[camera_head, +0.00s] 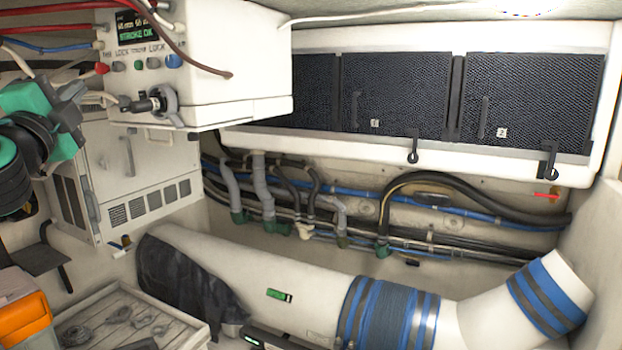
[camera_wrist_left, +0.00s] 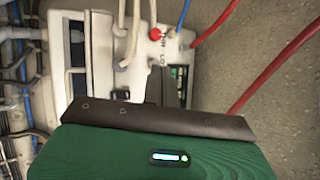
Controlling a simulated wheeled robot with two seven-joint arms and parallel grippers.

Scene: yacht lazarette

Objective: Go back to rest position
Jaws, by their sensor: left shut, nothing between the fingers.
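My left arm comes in from the left edge of the head view, in green and black. Its left gripper (camera_head: 72,92) is shut and empty, close to the left side of the white control box (camera_head: 225,80); I cannot tell whether they touch. In the left wrist view, my green wrist housing and a dark strip fill the bottom. The control box (camera_wrist_left: 102,62) lies beyond them with its cables; the fingertips cannot be made out there. The box's screen (camera_head: 135,27) reads STROKE OK in green. My right gripper is not in view.
Red and blue cables (camera_head: 50,47) run close to my left arm. A vented cabinet (camera_head: 150,180) stands below the control box. A tray (camera_head: 180,322) and an orange object (camera_head: 24,318) are at lower left. A wide white duct (camera_head: 310,297) crosses the front, below pipes and mesh-fronted lockers (camera_head: 395,90).

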